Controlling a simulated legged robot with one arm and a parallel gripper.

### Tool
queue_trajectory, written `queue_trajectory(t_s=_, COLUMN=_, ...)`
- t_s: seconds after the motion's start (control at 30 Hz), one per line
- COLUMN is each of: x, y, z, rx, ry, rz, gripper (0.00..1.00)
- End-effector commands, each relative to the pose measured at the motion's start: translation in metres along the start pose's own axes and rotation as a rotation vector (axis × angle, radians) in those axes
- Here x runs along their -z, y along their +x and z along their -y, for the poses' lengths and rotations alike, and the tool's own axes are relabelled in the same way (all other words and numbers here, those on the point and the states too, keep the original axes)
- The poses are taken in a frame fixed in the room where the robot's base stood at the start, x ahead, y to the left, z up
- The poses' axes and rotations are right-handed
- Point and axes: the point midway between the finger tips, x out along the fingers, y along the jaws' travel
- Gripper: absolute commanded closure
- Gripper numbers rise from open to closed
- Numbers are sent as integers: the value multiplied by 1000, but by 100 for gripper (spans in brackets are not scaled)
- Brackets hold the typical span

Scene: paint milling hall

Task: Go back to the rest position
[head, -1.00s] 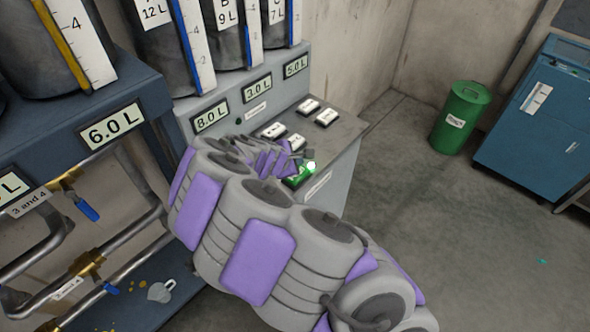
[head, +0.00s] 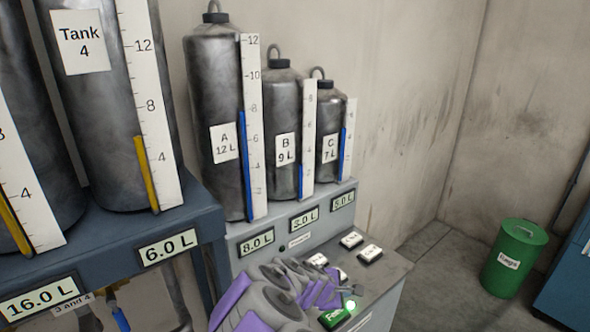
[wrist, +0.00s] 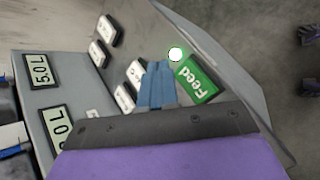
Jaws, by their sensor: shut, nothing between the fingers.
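My gripper (wrist: 159,66) shows in the wrist view as two blue fingers close together, with nothing between them. It is over the button console (wrist: 215,42), beside the green Feed button (wrist: 195,80). A small lamp at that button glows bright green. In the head view my gripper (head: 335,276) and purple-grey arm reach up from the bottom edge, over the console's sloped top (head: 385,284), near the green Feed button (head: 336,318). Whether the fingers touch the console is unclear. Part of the console is hidden behind my arm.
Tanks A (head: 213,110), B (head: 282,125) and C (head: 328,125) stand behind the console, above displays reading 8.0, 3.0 and 5.0 L. Tank 4 (head: 90,120) stands on the blue bench (head: 195,225) at left. A green bin (head: 513,262) stands right, past open floor.

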Motion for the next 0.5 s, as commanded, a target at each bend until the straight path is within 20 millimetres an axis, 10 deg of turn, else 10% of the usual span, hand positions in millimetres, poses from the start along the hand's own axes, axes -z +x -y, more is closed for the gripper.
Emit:
queue_trajectory(t_s=0.3, x=-123, y=-60, z=44, rx=208, ry=529, rz=99, gripper=100)
queue_trajectory(t_s=0.5, x=-162, y=-108, z=100, rx=386, ry=833, rz=119, gripper=100)
